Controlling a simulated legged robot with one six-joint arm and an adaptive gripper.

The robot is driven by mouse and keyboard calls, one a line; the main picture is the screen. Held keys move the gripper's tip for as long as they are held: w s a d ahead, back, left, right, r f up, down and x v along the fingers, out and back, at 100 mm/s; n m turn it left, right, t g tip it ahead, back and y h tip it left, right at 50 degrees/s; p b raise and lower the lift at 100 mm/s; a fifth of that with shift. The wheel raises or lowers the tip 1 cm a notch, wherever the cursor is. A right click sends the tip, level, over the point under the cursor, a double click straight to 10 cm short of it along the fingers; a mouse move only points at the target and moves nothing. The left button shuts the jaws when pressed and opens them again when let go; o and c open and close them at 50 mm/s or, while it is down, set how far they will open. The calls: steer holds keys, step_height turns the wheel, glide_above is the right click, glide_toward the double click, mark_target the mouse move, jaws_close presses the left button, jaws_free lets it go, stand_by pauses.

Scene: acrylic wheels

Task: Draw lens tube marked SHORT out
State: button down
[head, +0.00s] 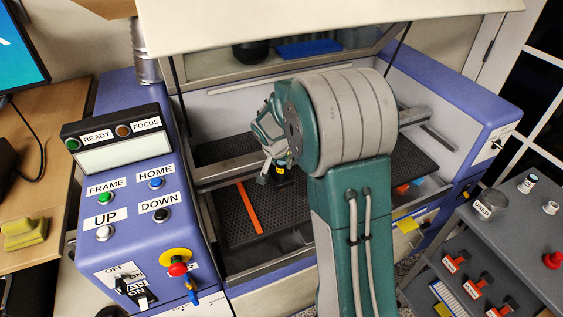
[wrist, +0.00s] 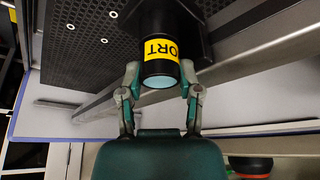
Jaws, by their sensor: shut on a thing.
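The lens tube (wrist: 162,30) is a black cylinder with a pale blue lens at its near end. A yellow label on it shows the letters "ORT"; the rest is out of sight. Its far end goes into a dark holder (wrist: 120,22). My gripper (wrist: 160,76) is shut on the tube, one finger on each side near the lens end. In the head view my gripper (head: 268,172) is inside the open machine, partly hidden by my arm. The dark tube with a bit of yellow (head: 281,170) shows just beside it, above the perforated bed.
The perforated bed (head: 229,206) carries an orange strip (head: 249,207). A metal rail (head: 228,169) crosses above the bed. The raised lid (head: 330,18) hangs over the opening. A control panel (head: 131,200) stands left; a grey cart (head: 510,235) with a "USED" cup (head: 490,205) stands right.

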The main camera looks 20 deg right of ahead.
steer(key=shift+w+r, duration=0.1)
steer(key=shift+r, duration=1.35)
steer(key=shift+r, duration=0.55)
steer(key=shift+r, duration=0.1)
steer(key=shift+r, duration=1.9)
